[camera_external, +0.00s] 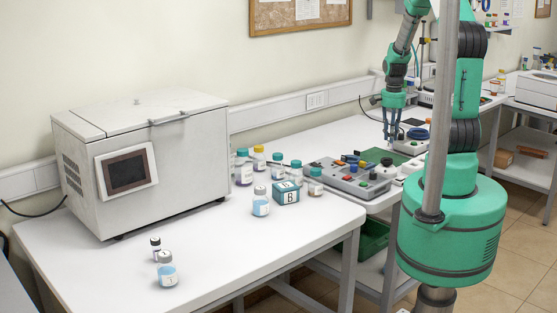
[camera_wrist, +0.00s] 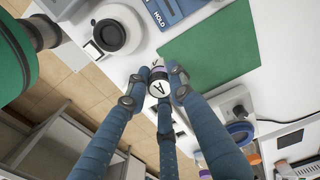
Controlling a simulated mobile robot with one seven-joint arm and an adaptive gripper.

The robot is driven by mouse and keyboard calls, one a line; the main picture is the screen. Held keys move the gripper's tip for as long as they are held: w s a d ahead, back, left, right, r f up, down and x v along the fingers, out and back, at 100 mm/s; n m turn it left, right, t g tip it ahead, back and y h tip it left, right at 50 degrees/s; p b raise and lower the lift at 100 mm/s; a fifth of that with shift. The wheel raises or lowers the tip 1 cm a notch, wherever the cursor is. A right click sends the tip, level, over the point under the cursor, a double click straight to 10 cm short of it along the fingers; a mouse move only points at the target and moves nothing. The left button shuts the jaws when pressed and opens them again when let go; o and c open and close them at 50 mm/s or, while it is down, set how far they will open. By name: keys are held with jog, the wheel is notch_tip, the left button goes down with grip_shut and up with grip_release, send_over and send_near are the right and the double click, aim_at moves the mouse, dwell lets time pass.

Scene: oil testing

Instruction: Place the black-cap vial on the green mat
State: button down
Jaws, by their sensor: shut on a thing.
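In the wrist view my three-fingered gripper (camera_wrist: 158,80) is shut on a small vial (camera_wrist: 158,89). Its round top faces the camera, with a white face marked "A" and a dark rim; the fingers hide most of its body. The green mat (camera_wrist: 215,46) lies flat and empty to the upper right of the held vial, whose top appears just off the mat's near corner. In the external view my gripper (camera_external: 391,143) points down over the far table by the mat (camera_external: 374,155). The held vial cannot be made out there.
A grey control box (camera_external: 350,180) with coloured buttons stands before the mat. A white device with a round black-topped part (camera_wrist: 110,36) is left of the held vial. Several vials, a "B" block (camera_external: 286,192) and a large white machine (camera_external: 140,160) are on the near table.

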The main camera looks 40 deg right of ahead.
jog(key=shift+w+f, duration=0.15)
jog(key=shift+f, duration=1.45)
send_over(375, 155)
jog(key=f, duration=0.2)
jog(key=shift+w+a+r, duration=0.1)
jog(key=shift+r, duration=0.15)
jog(key=shift+f, duration=1.75)
jog(key=shift+f, duration=0.1)
jog(key=c, duration=1.5)
grip_release()
